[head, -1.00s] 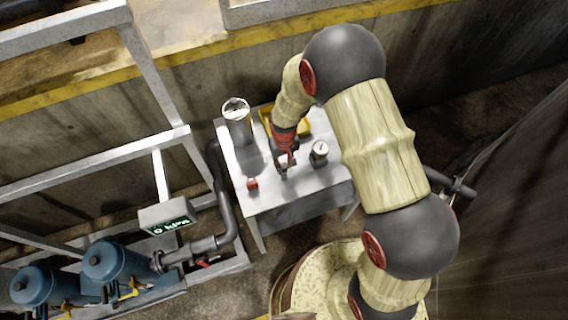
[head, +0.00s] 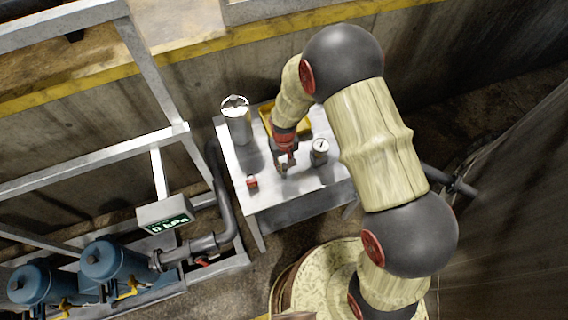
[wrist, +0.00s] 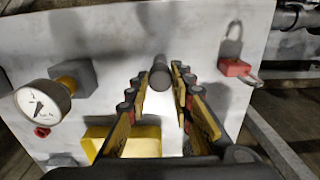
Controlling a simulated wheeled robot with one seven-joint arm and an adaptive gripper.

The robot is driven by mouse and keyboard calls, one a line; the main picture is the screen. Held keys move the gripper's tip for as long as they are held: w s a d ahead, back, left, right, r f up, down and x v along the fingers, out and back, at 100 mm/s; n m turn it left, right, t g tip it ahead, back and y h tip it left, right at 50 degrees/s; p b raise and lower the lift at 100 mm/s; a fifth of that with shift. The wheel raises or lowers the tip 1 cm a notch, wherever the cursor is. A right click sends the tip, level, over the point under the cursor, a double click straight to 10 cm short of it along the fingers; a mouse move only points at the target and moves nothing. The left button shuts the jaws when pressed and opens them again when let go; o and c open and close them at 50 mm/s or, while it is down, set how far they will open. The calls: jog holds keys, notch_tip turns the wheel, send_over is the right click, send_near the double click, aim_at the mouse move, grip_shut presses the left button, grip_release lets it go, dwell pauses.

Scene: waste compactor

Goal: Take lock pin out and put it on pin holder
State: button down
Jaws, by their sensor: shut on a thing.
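My gripper (head: 282,170) is low over the grey metal table in the head view. In the wrist view my gripper's two yellow-and-black fingers (wrist: 158,84) are on either side of a dark grey round pin (wrist: 160,72), shut on it. This looks like the lock pin; its lower part is hidden, so I cannot tell whether it is still seated. I cannot make out for sure which thing is the pin holder. A yellow tray (wrist: 146,148) shows below the fingers in the wrist view; it is partly behind my arm in the head view (head: 304,122).
A red padlock (wrist: 236,68) is on the grey table (head: 290,202), also seen in the head view (head: 252,182). A round gauge (wrist: 42,103) is on the other side. A metal canister (head: 237,120) stands at the table's back left. Pipes and blue tanks (head: 106,262) are left.

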jog(key=c, duration=1.5)
grip_release()
jog(key=shift+r, duration=0.1)
jog(key=shift+c, duration=0.3)
jog(key=shift+r+p, duration=2)
jog(key=shift+r, duration=1.45)
jog(key=shift+s, duration=0.1)
